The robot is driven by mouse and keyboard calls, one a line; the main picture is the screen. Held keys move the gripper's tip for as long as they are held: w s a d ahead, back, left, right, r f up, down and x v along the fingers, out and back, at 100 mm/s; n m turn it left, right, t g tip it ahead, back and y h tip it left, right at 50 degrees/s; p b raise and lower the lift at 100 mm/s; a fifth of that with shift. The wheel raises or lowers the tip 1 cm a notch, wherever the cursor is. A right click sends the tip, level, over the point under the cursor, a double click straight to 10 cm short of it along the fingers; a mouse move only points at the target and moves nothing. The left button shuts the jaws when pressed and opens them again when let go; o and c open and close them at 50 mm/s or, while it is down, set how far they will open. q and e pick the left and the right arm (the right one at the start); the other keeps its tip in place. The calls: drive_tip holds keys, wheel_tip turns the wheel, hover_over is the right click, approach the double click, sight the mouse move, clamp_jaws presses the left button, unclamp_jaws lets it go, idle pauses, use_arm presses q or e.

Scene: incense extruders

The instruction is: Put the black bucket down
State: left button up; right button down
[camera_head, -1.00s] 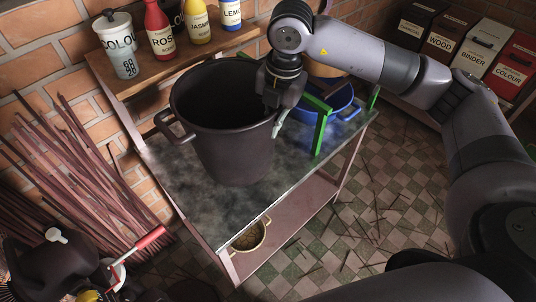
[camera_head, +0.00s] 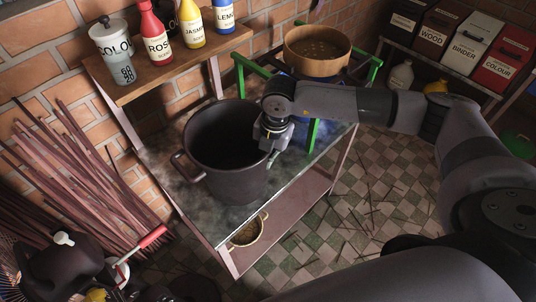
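The black bucket (camera_head: 238,178) is upright over the front part of the grey-topped table (camera_head: 185,192). Its base looks to be on the tabletop or very close above it. Its left handle (camera_head: 186,168) is free; the right one is hidden behind my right gripper (camera_head: 270,155). My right gripper points down at the bucket's right rim and looks shut on the handle there, though its fingertips are partly hidden. The bucket's inside is dark. My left gripper is not in view.
A green stand (camera_head: 312,138) with a wooden sieve (camera_head: 318,54) is behind the bucket. Bottles, including a red one (camera_head: 155,38), line the raised shelf (camera_head: 190,60). A small bowl (camera_head: 246,236) is on the lower shelf. Incense sticks (camera_head: 75,170) lean at left.

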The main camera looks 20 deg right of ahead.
drive_tip(key=shift+f, duration=0.15)
drive_tip(key=c, duration=1.8)
unclamp_jaws()
drive_tip(key=shift+r, duration=0.35)
wheel_tip(320, 180, up, 12)
drive_tip(key=s+b, duration=0.1)
drive_tip(key=b, duration=0.2)
drive_tip(key=shift+d+f, duration=0.15)
drive_tip(key=shift+d, duration=0.3)
